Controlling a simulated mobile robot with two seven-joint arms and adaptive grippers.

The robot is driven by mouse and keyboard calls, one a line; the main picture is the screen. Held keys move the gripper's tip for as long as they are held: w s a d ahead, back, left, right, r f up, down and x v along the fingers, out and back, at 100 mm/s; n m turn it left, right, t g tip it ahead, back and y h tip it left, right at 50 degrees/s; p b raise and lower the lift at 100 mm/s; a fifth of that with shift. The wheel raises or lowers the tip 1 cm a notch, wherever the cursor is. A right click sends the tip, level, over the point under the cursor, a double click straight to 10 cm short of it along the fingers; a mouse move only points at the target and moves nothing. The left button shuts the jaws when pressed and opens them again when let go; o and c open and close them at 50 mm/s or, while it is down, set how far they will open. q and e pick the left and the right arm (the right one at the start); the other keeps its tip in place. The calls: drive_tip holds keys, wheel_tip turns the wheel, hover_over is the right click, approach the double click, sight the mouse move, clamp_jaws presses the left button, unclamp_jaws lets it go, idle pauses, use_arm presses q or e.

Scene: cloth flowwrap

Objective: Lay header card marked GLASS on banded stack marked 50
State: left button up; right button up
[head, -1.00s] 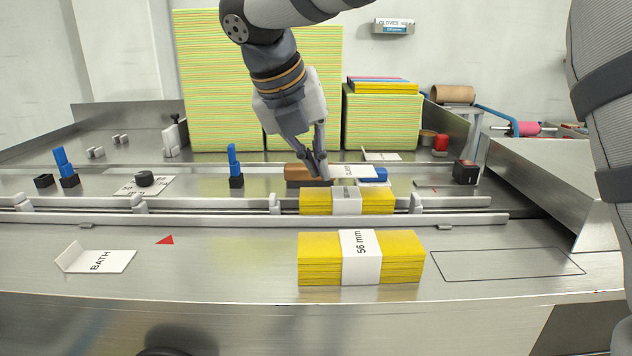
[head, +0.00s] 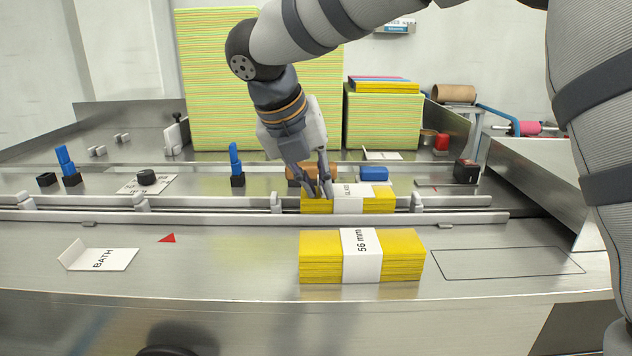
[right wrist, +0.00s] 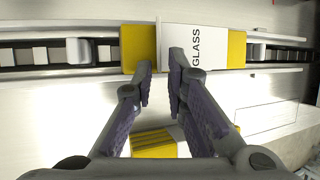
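The white header card marked GLASS (head: 347,190) lies over the middle of the far yellow banded stack (head: 380,201). It also shows in the right wrist view (right wrist: 197,42), covering the band, so I cannot read that stack's marking. My right gripper (head: 318,193) is at the card's left end, over the stack's left part. In the right wrist view its fingertips (right wrist: 162,76) stand apart, with the card's thin left edge or flap between them and a gap visible. A nearer yellow stack has a white band marked 56 mm (head: 361,256). My left gripper is not in view.
A folded card marked BATH (head: 102,260) lies at front left. A rail (head: 230,218) runs between the near stack and the far one. An outlined area (head: 508,263) at right is bare.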

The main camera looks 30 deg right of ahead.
drive_tip(key=v, duration=1.2)
